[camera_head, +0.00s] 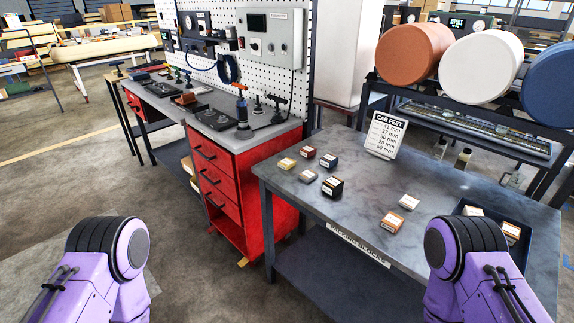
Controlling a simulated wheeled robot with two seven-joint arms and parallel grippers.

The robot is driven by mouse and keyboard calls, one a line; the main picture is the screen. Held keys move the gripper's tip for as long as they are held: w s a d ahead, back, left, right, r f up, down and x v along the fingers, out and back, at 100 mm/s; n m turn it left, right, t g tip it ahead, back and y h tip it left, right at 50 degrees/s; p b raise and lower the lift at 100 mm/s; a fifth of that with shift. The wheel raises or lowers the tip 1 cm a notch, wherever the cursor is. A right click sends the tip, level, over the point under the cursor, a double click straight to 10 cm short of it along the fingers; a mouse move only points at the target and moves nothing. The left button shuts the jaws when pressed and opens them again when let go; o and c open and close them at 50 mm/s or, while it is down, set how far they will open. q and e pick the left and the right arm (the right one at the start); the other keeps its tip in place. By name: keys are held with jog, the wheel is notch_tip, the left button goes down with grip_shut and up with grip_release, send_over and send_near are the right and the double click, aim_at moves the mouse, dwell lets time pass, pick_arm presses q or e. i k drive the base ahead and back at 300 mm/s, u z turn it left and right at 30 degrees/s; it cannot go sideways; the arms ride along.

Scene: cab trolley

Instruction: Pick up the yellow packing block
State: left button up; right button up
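The yellow packing block (287,164) is a small block with a pale label on top. It lies at the left end of a group of small blocks on the grey table, near the table's left edge. Nothing covers it. Only purple links of my two arms show, at the lower left and lower right. Neither gripper is in view.
Nearby blocks are dark red (307,153), dark blue (328,161), grey (307,176) and black (332,187). Orange (392,222) and cream (409,202) blocks lie farther right. A dark tray (464,204) holds blocks. A sign (384,135) stands behind; a red cabinet (238,178) adjoins left.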

aim_at(286, 163)
jog(key=u, duration=1.8)
jog(key=i, duration=2.65)
jog(key=z, duration=3.75)
